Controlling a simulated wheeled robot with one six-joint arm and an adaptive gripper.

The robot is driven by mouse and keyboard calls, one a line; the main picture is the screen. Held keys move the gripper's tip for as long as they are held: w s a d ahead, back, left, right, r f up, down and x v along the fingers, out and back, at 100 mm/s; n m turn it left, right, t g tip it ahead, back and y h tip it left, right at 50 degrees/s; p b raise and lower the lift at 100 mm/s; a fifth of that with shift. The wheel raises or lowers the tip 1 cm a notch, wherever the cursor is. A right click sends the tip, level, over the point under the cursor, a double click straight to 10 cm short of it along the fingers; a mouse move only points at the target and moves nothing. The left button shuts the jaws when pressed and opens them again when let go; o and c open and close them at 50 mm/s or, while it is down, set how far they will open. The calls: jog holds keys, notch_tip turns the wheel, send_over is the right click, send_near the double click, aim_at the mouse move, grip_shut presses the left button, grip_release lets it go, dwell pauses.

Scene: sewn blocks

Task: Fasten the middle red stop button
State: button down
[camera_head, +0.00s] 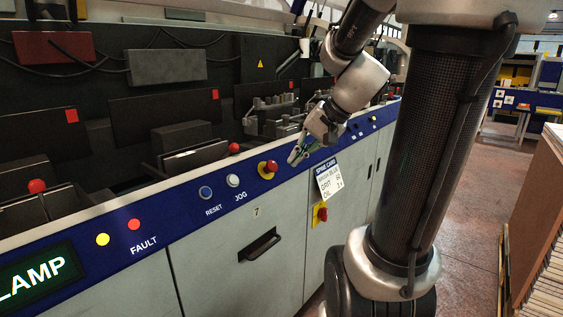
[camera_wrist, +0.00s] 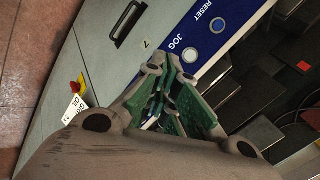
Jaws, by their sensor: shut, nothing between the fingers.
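A red stop button (camera_head: 271,166) on a yellow base sits on the blue panel strip, right of the JOG button (camera_head: 233,180). Another red stop button (camera_head: 322,214) on a yellow plate is on the grey door below; it also shows in the wrist view (camera_wrist: 77,87). My gripper (camera_head: 293,160) is shut and empty, its tips just right of the panel stop button. I cannot tell whether they touch it. In the wrist view my gripper (camera_wrist: 163,70) shows green fingers, and the panel stop button is hidden behind them.
A blue RESET button (camera_head: 206,192) is left of JOG. A white spine card (camera_head: 329,178) hangs below my gripper. A black door handle (camera_head: 260,244) sticks out. A wooden stack (camera_head: 535,215) stands at the right.

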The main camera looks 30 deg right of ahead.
aim_at(276, 164)
jog(key=w+d+m+t, duration=0.3)
jog(key=w+d+m, duration=0.2)
jog(key=w+d, duration=0.2)
jog(key=shift+w+d, duration=0.2)
jog(key=shift+d, duration=0.9)
jog(key=x, duration=1.4)
jog(key=shift+d+f, duration=0.1)
jog(key=shift+d, duration=0.05)
jog(key=shift+f, duration=0.1)
jog(key=shift+x, duration=0.8)
jog(key=shift+s, duration=0.1)
